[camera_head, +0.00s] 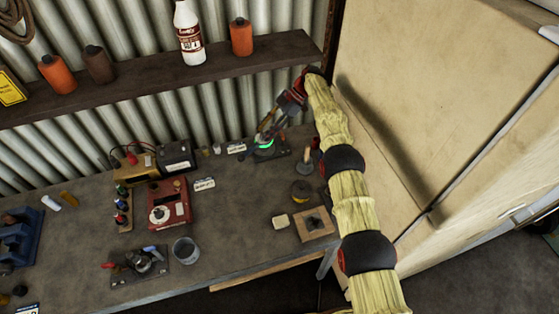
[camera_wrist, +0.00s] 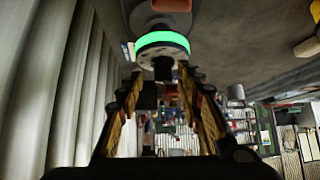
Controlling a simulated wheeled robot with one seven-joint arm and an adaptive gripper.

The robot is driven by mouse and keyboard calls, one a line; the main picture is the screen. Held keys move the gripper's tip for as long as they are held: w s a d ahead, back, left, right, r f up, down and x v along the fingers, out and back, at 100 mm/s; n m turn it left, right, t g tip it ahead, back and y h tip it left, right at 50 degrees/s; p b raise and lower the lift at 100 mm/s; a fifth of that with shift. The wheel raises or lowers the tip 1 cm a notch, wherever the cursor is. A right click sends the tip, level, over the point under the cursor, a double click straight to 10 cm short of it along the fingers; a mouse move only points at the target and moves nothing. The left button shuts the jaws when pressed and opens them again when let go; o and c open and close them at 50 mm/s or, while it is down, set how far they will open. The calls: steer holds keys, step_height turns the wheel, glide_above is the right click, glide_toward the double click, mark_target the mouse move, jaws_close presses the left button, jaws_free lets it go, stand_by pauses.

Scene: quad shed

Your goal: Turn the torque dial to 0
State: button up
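A round pale device with a glowing green ring (camera_head: 265,148) stands on the bench near the corrugated wall; I take it to be the torque dial, but no scale or number on it is readable. My gripper (camera_head: 266,128) is right at it, partly covering it in the head view. Whether the fingertips touch the device cannot be told.
A red box with a white dial (camera_head: 160,214), a black battery (camera_head: 176,157) and a grey cup (camera_head: 186,250) stand on the bench to the left. A shelf (camera_head: 140,85) runs above; a tall beige cabinet (camera_head: 430,90) stands at right.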

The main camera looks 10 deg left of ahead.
steer(key=r+p, duration=0.1)
steer(key=p, duration=0.2)
steer(key=shift+m+y, duration=0.3)
steer(key=shift+m, duration=0.1)
steer(key=shift+t+p, duration=0.3)
steer(key=shift+p, duration=0.3)
